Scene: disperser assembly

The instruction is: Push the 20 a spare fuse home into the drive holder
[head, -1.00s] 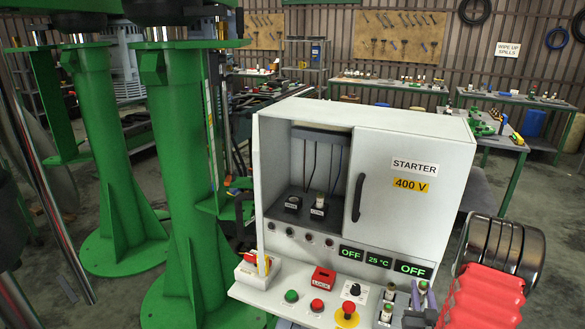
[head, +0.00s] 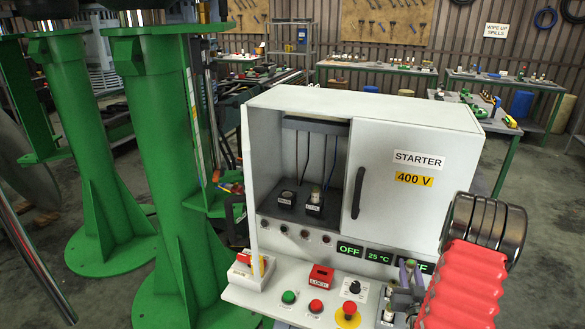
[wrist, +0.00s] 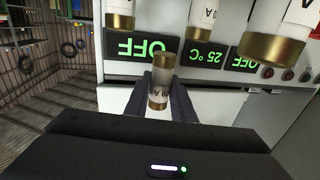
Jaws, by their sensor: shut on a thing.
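My gripper (wrist: 163,108) is shut on a white fuse (wrist: 160,84) with brass end caps; its lettering is partly covered, only "0 A" showing. In the head view my purple-grey gripper fingers (head: 409,274) are in front of the lower right of the starter cabinet (head: 415,130), over the ledge and outside the opening. Inside the open left bay stand two black holders. The left holder (head: 286,200) shows no fuse standing in it. The right holder (head: 314,205) has a pale fuse (head: 316,193) upright in it. Their labels are too small to read.
Other fuses stand on the ledge, one at the front (head: 388,313); several loom large in the wrist view (wrist: 274,38). Ledge controls include a red lock box (head: 321,277) and a yellow-ringed stop button (head: 348,312). The cabinet door (head: 385,180) has a black handle.

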